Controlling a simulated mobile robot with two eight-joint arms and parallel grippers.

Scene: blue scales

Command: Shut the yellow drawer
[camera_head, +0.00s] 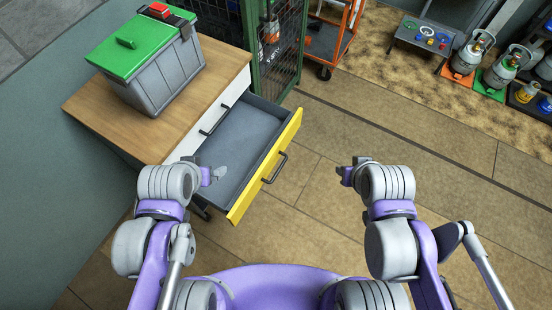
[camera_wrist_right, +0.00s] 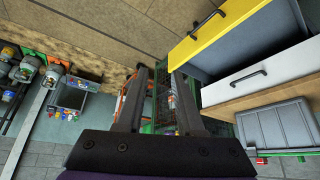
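The yellow drawer (camera_head: 262,172) is pulled out of the wooden-topped cabinet. Its grey inside is empty, and a dark bar handle (camera_head: 274,168) sits on its yellow front. My left gripper (camera_head: 218,173) is over the near end of the open drawer; its fingers are too small to read. My right gripper (camera_head: 344,174) is to the right of the drawer front, apart from it. In the right wrist view its two dark fingers (camera_wrist_right: 159,85) stand apart with nothing between them. The yellow front also shows there at the upper right (camera_wrist_right: 222,35).
The cabinet top (camera_head: 88,102) holds a grey bin with a green lid (camera_head: 155,65). A white drawer front (camera_head: 208,120) beside the yellow one is closed. A green mesh cage (camera_head: 278,45) stands behind. Gas canisters (camera_head: 468,58) are far right. Floor before the drawer is clear.

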